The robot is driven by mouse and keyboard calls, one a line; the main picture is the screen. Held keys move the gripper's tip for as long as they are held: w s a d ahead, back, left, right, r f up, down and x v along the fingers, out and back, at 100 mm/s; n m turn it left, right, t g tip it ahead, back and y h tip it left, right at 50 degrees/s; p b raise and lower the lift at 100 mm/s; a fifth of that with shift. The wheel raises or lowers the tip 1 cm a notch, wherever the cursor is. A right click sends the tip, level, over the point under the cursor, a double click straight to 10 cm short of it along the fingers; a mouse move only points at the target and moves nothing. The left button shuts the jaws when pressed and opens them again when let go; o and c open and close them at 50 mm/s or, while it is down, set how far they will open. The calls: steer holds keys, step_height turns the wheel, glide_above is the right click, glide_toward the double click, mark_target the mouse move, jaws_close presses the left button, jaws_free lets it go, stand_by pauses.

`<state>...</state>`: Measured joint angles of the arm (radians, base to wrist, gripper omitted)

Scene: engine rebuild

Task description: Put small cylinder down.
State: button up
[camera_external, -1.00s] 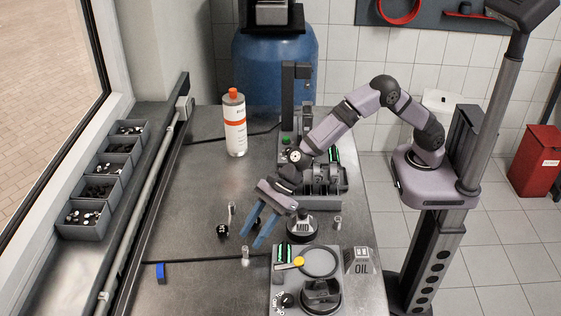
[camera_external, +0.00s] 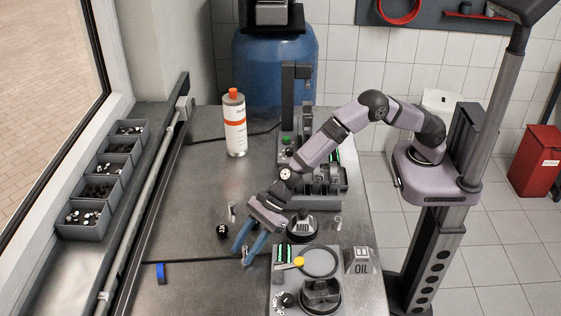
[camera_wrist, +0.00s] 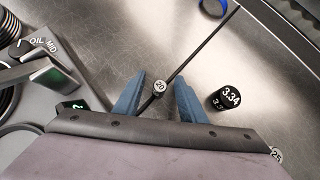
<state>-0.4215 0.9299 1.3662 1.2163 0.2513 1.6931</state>
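A small silver cylinder marked 20 (camera_wrist: 159,86) stands on the metal table between my fingers in the wrist view, beside the thin dark line on the table. My gripper (camera_wrist: 159,82) is open, with a visible gap between each blue finger and the cylinder. In the external view my gripper (camera_external: 243,253) reaches down low over the table, and its fingers largely hide the cylinder.
A black cylinder marked 3.34 (camera_wrist: 230,98) stands close to the right finger. A blue ring (camera_external: 160,273) lies on the table to the left.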

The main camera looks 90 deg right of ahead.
mark_target(245, 247)
jaws_close()
step_height(245, 247, up, 10)
steer(key=p, duration=0.3)
stand_by(0.4)
